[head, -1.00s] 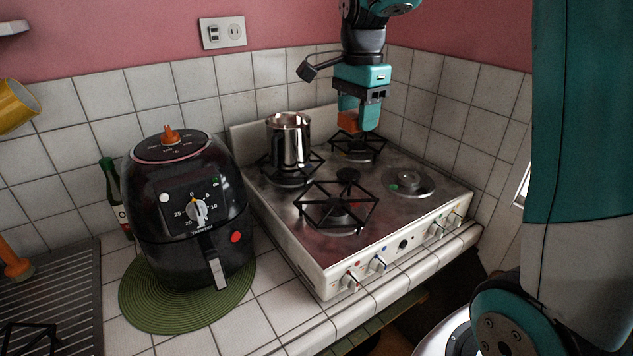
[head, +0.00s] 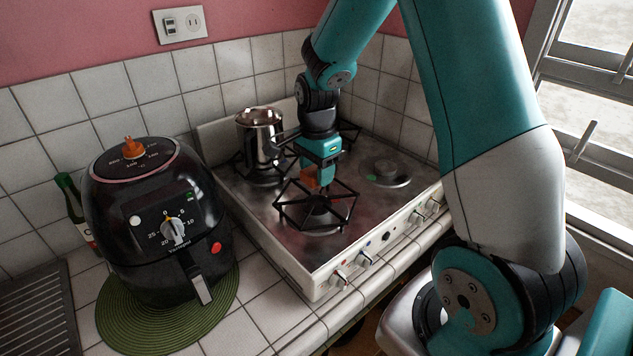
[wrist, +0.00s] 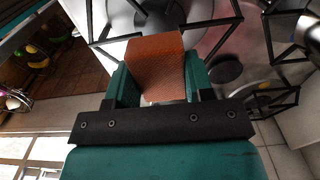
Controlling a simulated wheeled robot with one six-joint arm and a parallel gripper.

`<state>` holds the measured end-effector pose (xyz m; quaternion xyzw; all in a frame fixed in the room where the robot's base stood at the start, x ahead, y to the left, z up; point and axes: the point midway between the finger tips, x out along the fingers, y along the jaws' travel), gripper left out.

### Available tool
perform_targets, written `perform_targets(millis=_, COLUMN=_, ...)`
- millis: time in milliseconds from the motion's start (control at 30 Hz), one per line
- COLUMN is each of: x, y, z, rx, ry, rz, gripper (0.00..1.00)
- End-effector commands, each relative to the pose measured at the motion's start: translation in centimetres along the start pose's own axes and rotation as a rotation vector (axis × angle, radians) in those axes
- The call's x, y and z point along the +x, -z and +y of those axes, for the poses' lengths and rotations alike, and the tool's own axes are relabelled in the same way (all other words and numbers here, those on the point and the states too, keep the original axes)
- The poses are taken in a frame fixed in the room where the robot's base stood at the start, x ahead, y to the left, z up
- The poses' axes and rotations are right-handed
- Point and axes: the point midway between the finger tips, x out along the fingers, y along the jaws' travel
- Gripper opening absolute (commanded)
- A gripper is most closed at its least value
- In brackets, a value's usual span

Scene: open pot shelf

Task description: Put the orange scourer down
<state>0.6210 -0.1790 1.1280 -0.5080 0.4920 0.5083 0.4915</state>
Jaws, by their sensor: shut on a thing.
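The orange scourer (head: 309,176) is held between the fingers of my gripper (head: 319,180), low over the front burner grate (head: 316,206) of the stove. In the wrist view the scourer (wrist: 155,66) shows as an orange, textured block between the two teal fingers of my gripper (wrist: 155,80). The gripper is shut on it. I cannot tell whether the scourer touches the grate.
A steel pot (head: 260,140) stands on the back left burner, close to my gripper. A black air fryer (head: 160,220) stands on a green round mat (head: 120,318) at the left. A bare burner plate (head: 385,172) is at the right of the stove.

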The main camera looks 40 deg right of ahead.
Motion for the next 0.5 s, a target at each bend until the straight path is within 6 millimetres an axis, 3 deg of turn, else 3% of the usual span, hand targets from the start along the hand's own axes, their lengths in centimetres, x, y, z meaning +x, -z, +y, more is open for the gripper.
perform_targets(millis=333, x=4.0, y=-0.1, z=0.0, rx=-0.001, ry=-0.003, rz=-0.001, gripper=0.29)
perform_targets(millis=500, x=4.6, y=-0.1, z=-0.1, rx=-0.001, ry=0.001, rz=0.000, gripper=0.29)
